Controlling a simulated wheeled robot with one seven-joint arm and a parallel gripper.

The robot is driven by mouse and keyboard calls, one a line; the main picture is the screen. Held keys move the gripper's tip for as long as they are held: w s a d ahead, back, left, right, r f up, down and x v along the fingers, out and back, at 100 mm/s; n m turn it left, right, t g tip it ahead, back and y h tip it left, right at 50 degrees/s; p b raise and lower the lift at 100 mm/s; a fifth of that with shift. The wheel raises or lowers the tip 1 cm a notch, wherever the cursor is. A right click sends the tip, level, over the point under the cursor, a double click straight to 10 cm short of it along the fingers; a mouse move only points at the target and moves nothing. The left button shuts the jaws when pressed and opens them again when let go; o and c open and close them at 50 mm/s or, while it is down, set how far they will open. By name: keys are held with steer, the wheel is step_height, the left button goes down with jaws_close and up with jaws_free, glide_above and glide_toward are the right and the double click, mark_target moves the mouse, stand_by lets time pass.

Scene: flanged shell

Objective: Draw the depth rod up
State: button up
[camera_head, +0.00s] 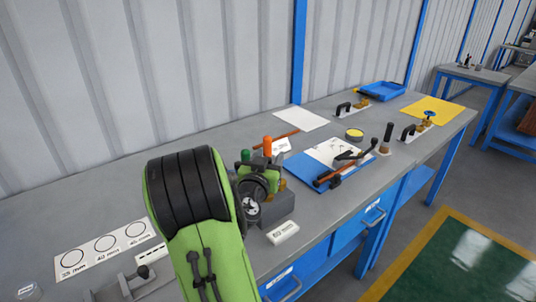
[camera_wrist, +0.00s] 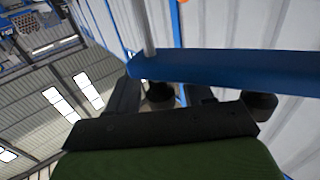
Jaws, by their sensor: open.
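An upright orange-topped piece (camera_head: 267,146) and a shorter green-topped piece (camera_head: 245,155) stand just behind my wrist on the bench. I cannot tell which part is the depth rod. In the wrist view a thin grey metal rod (camera_wrist: 148,28) comes down to a wide blue bar (camera_wrist: 225,67), and a dark round piece (camera_wrist: 158,92) shows below the bar. My gripper (camera_wrist: 162,98) is open, with its dark fingers on either side of that piece; I cannot tell whether they touch it. In the head view my arm and wrist hide the fingers.
A grey block (camera_head: 279,207) and a white label (camera_head: 283,232) are close by my wrist. To the right lie a blue clipboard (camera_head: 300,167), toggle clamps (camera_head: 352,107), a blue tray (camera_head: 382,91) and a yellow sheet (camera_head: 432,107). A circle-marked card (camera_head: 105,246) lies at left.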

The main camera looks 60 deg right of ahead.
steer(key=shift+c, duration=0.5)
jaws_close()
step_height(320, 180, up, 7)
steer(key=p, duration=0.4)
steer(key=shift+r, duration=0.1)
steer(key=shift+o, duration=0.5)
jaws_free()
